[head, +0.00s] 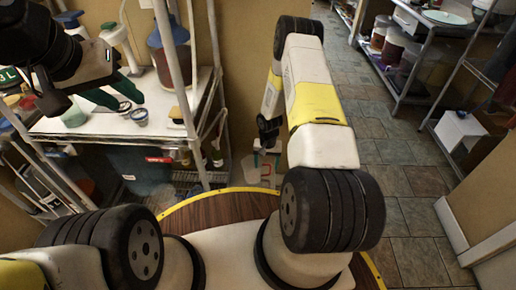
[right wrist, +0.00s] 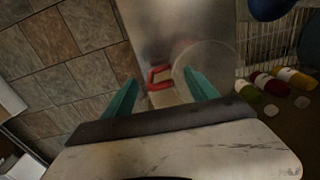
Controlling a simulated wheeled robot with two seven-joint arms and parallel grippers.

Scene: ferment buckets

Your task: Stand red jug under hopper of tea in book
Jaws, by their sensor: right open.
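The jug is clear with a red handle (right wrist: 160,78) and stands on a grey metal surface in the right wrist view. Its round rim (right wrist: 207,66) is faint, seen from above. My right gripper (right wrist: 160,93) is open, its teal fingers on either side of the handle and apart from each other. In the head view my right gripper (head: 264,160) hangs low beyond the round wooden top, small and hard to make out. My left gripper (head: 116,92) is over the white counter, its teal fingers apart and empty. I cannot tell which container is the tea hopper.
A white counter (head: 160,122) at left holds a reddish-brown container (head: 170,55), small dishes and a green bowl (head: 74,117). White posts (head: 180,75) rise at its front. Bottles (right wrist: 270,86) lie near a wire rack in the wrist view. Tiled floor (head: 395,165) is open at right.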

